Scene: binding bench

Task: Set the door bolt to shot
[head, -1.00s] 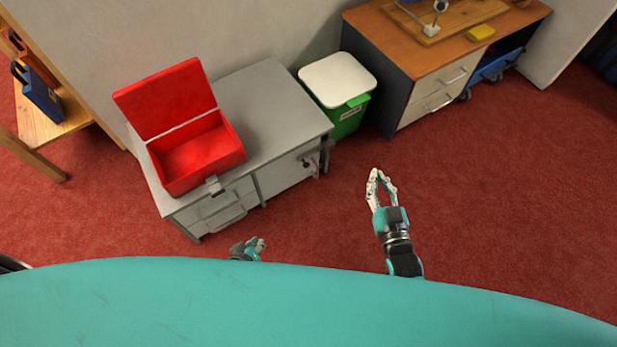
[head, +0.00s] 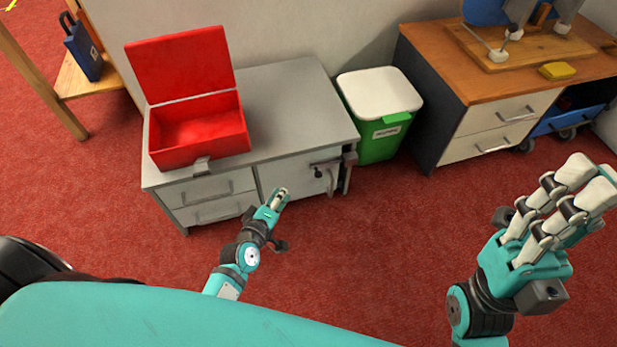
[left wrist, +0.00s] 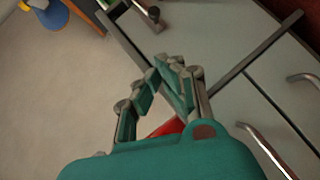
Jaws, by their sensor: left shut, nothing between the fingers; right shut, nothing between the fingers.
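The grey cabinet's door (head: 285,180) is at the right of its front and looks closed. The dark door bolt (head: 325,164) sits at the door's upper right, by the cabinet's edge; it also shows as a dark knobbed part at the top of the left wrist view (left wrist: 150,13). I cannot tell from these views how far the bolt is slid. My left gripper (head: 279,196) is shut and empty, in front of the door, left of and below the bolt in the picture. Its fingers (left wrist: 174,62) show in the left wrist view. My right gripper (head: 590,178) is shut and empty, far right.
An open red box (head: 200,158) stands on the cabinet top (head: 290,90). Drawers (head: 215,196) are left of the door. A green bin with a white lid (head: 380,92) stands right of the cabinet. A wooden-topped bench (head: 480,85) is further right. Red floor in front is clear.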

